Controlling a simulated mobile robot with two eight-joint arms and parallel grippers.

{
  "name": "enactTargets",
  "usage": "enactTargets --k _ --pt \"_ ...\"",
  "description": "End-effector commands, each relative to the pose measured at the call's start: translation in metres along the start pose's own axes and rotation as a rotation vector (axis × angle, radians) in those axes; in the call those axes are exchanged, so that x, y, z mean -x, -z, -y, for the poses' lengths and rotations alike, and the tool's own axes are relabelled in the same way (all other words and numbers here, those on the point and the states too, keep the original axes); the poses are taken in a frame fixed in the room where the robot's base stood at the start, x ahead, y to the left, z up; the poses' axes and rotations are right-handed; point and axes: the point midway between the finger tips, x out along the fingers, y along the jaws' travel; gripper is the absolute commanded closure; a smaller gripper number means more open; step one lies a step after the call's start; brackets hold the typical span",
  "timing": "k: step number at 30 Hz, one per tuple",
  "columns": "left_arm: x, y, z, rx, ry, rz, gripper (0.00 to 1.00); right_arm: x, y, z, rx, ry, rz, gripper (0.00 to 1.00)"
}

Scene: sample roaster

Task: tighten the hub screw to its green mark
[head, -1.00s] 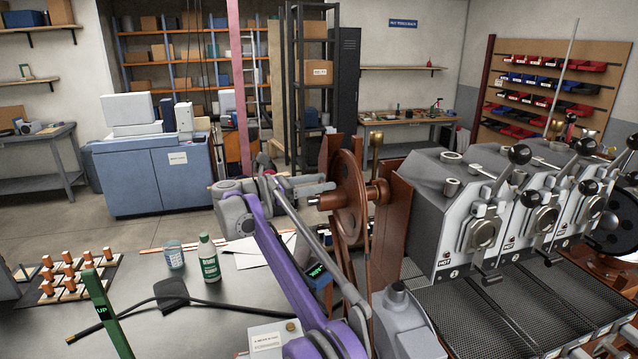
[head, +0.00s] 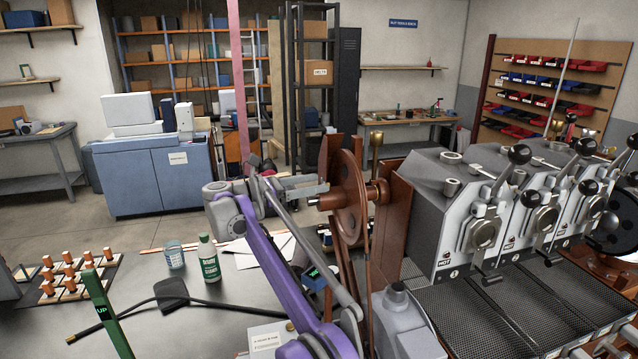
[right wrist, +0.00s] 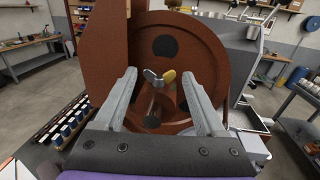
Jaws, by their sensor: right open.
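The hub screw (right wrist: 160,78) shows in the right wrist view as a small winged piece, one wing grey and one yellow, at the middle of a brown wheel (right wrist: 200,50). In the head view the wheel (head: 350,200) stands upright, with its dark-tipped hub shaft (head: 318,202) pointing left. My right gripper (right wrist: 162,93) is open, with one finger on each side of the screw in the picture and nothing gripped. In the head view the right gripper (head: 308,188) is just left of the wheel. I cannot make out the green mark. My left gripper is out of view.
The roaster (head: 440,205), with hot-marked units and black-knobbed levers, stands right of the wheel.

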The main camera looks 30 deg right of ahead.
Motion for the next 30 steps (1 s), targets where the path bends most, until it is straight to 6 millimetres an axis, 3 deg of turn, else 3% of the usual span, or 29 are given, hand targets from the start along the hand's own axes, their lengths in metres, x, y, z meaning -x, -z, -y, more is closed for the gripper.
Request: enactTargets --k 6,12,26,30 --pt "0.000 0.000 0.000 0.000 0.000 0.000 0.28 0.049 0.000 -0.001 0.000 -0.004 0.000 0.28" --pt "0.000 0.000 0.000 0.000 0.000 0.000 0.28 0.077 0.000 0.000 0.000 -0.002 0.000 0.28" --pt "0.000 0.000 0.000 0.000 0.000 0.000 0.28 0.086 0.000 0.001 0.000 0.000 0.000 0.28" --pt "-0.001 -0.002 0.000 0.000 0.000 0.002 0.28 0.086 -0.008 -0.005 0.009 -0.038 0.034 0.53"
